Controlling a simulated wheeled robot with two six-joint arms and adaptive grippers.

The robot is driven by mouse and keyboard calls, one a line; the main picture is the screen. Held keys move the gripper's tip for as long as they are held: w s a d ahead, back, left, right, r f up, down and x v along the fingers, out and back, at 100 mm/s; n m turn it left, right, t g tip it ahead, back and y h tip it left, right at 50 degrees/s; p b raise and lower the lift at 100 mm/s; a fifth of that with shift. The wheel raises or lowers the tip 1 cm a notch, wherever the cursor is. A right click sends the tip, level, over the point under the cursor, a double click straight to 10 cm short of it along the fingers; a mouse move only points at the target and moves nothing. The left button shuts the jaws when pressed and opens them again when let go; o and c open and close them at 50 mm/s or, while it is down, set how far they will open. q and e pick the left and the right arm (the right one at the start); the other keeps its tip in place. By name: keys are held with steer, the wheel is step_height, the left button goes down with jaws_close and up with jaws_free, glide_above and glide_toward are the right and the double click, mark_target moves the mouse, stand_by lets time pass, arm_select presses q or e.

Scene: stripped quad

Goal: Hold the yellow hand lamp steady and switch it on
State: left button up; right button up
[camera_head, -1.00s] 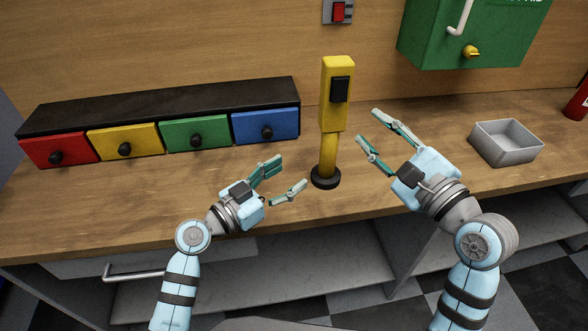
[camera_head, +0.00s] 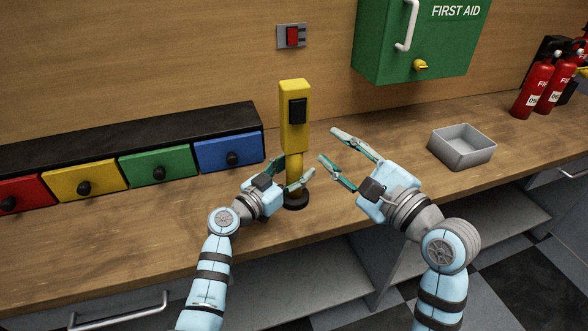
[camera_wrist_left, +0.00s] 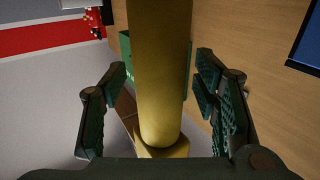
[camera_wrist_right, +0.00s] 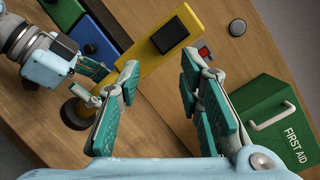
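The yellow hand lamp (camera_head: 294,133) stands upright on its round black base (camera_head: 296,201) on the workbench. A black rectangular switch (camera_head: 297,111) sits on the front of its head; it also shows in the right wrist view (camera_wrist_right: 169,37). My left gripper (camera_head: 290,173) is open with its fingers on either side of the lower handle. In the left wrist view the yellow handle (camera_wrist_left: 160,75) stands between the fingers, with gaps on both sides. My right gripper (camera_head: 329,146) is open and empty, to the right of the lamp and apart from it.
A row of coloured drawers (camera_head: 158,165) stands left of the lamp. A red wall switch (camera_head: 291,36) and a green first aid box (camera_head: 420,45) are on the back panel. A grey tray (camera_head: 462,148) and red fire extinguishers (camera_head: 533,90) stand to the right.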

arm_select(q)
jaws_close()
arm_select(e)
steer(key=shift+c, duration=0.8)
arm_select(q)
steer(key=shift+a, duration=0.1)
arm_select(e)
steer(key=shift+w+d+r+n, duration=0.25)
steer(key=shift+d+r, duration=0.05)
steer(key=shift+d, duration=0.15)
steer(key=shift+w+d+r+n, duration=0.25)
steer(key=shift+d+r, duration=0.05)
steer(key=shift+d, duration=0.15)
jaws_close()
steer(key=s+d+m+g+y, duration=0.1)
steer(key=m+g, duration=0.1)
steer(key=m, duration=0.6)
steer(key=s+d+r+m+g+y, duration=0.1)
steer(key=m+g+y, duration=0.1)
steer(key=m, duration=0.6)
steer(key=s+d+m+g+y, duration=0.1)
steer(key=m+g, duration=0.2)
steer(key=m, duration=0.5)
steer(key=shift+d+r+m, duration=0.15)
steer(key=shift+r+m, duration=0.1)
steer(key=shift+m, duration=0.05)
